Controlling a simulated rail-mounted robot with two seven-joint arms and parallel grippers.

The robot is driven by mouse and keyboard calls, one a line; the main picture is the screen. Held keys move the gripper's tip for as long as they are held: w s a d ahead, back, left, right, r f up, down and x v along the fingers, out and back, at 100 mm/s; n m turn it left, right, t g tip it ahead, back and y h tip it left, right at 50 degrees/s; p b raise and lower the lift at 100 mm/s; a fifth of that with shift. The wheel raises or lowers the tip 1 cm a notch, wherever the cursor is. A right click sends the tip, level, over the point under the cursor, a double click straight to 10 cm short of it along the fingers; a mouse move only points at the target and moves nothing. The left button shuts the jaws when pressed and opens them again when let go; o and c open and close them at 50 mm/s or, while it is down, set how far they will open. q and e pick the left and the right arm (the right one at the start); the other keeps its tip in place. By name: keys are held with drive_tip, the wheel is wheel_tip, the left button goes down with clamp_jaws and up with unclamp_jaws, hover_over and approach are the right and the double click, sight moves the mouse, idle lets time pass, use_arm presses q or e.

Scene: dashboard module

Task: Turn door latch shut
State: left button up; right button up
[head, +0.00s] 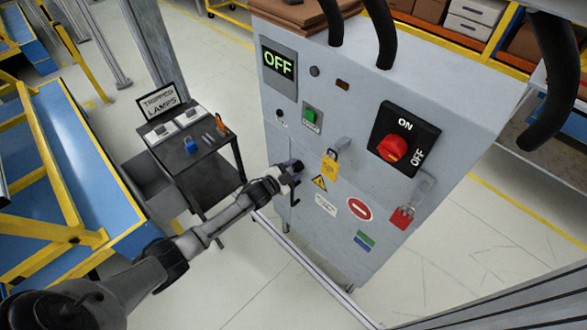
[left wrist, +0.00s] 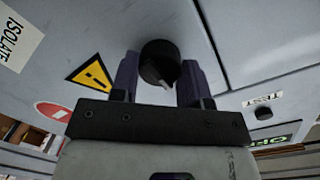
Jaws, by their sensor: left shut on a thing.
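The door latch (left wrist: 160,62) is a round black knob with a pale pointer mark, set on the grey cabinet front. In the left wrist view the two purple fingers of my left gripper (left wrist: 158,72) stand on either side of it, shut on the knob. In the head view my left gripper (head: 290,167) reaches the left part of the cabinet front (head: 320,235), and the latch is mostly hidden there by the gripper. My right gripper is not in view.
On the cabinet are a lit OFF display (head: 278,63), a green button (head: 311,115), a yellow padlock (head: 329,163), a red rotary switch (head: 392,149) and a red padlock (head: 402,216). A dark cart (head: 203,165) stands left of the cabinet.

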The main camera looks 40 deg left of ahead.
use_arm(q)
drive_tip(key=o, duration=0.9)
drive_tip(key=shift+s+r, duration=0.1)
drive_tip(key=shift+s, duration=0.45)
drive_tip(key=s, duration=0.4)
drive_tip(key=s+a+p, duration=0.1)
drive_tip(key=s, duration=0.3)
drive_tip(key=s+r+p, duration=0.1)
drive_tip(key=s, duration=0.3)
drive_tip(key=shift+s+a, duration=0.15)
drive_tip(key=shift+s, duration=0.15)
